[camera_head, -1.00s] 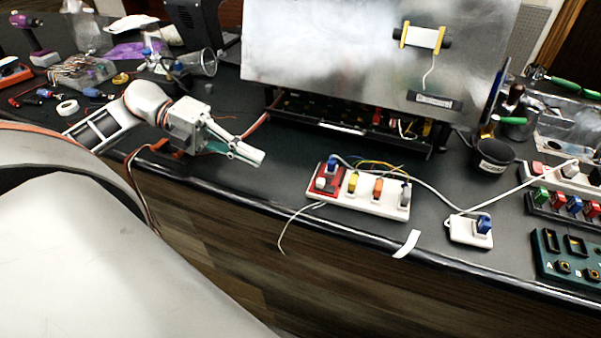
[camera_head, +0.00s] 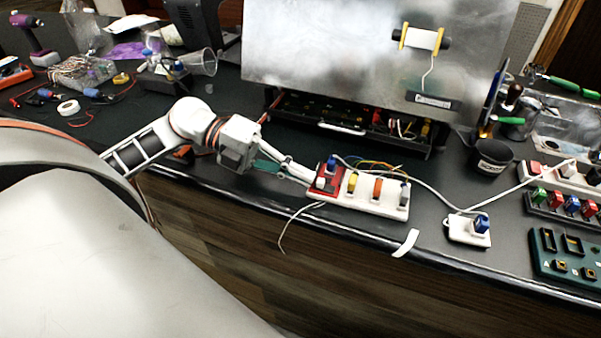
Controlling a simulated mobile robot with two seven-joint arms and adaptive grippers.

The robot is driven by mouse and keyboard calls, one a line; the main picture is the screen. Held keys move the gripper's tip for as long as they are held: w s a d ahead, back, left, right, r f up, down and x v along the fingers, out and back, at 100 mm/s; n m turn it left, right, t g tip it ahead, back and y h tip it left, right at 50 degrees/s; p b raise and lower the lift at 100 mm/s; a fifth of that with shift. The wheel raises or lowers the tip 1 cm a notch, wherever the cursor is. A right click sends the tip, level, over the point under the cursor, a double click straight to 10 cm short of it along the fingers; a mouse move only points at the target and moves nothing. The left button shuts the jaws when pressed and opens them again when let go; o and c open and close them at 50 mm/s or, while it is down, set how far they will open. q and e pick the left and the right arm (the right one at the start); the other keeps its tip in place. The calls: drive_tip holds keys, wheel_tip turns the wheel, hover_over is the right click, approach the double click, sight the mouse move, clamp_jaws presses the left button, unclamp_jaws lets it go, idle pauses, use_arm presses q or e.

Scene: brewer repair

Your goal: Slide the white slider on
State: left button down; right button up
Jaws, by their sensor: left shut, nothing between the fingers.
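A white strip (camera_head: 366,205) on the black bench carries a red module (camera_head: 327,190) at its left end, then yellow, orange and grey blocks. A small white block, which looks like the white slider (camera_head: 320,183), sits on the red module, with a blue block (camera_head: 331,165) behind it. My left gripper (camera_head: 308,178) is shut and empty. Its fingertips are at the left edge of the red module, close beside the white block; I cannot tell whether they touch. My right gripper is not in view.
A metal-panelled brewer (camera_head: 340,50) stands behind the strip. Thin wires run over the strip to a small white block base (camera_head: 468,230) at the right. A black cup (camera_head: 492,157) and a green panel (camera_head: 567,257) are farther right. The bench's front edge is close.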

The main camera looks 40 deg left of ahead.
sight(321, 183)
use_arm(q)
drive_tip(key=shift+w+d+r, duration=0.1)
drive_tip(key=shift+w+d, duration=0.1)
drive_tip(key=shift+d, duration=0.45)
drive_tip(key=shift+w+d, duration=0.15)
drive_tip(key=shift+d, duration=0.35)
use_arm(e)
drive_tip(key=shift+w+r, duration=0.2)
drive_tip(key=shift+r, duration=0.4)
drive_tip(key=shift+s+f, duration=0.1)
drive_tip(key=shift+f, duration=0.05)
